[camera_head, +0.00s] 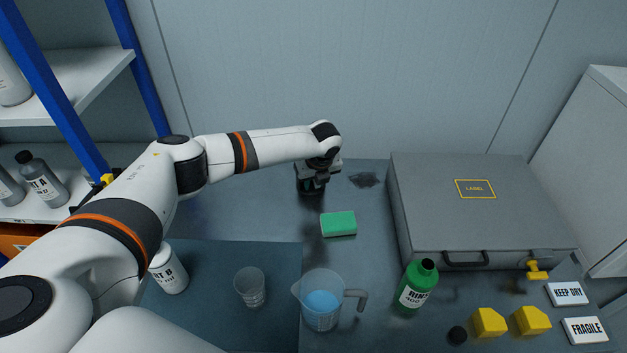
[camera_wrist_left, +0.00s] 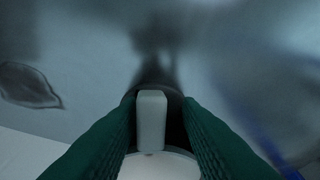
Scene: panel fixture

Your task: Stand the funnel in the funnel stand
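My left gripper (camera_head: 313,182) is low over the back of the bench, pointing down. In the left wrist view its green fingers (camera_wrist_left: 160,112) stand apart on either side of a pale grey upright tab (camera_wrist_left: 151,120), with a dark gap at the tab's right. The tab rises from a white rounded rim (camera_wrist_left: 158,166), which looks like part of the funnel; the rest of it is hidden. A dark round shape behind the tab may be the funnel stand, but I cannot tell how the two meet. My right gripper is not in view.
A green sponge (camera_head: 338,224) lies in front of the gripper, and a dark stain (camera_head: 364,180) marks the bench at its right. A grey case (camera_head: 470,225) stands farther right. A jug (camera_head: 321,305), beaker (camera_head: 250,287) and green bottle (camera_head: 416,287) stand in front.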

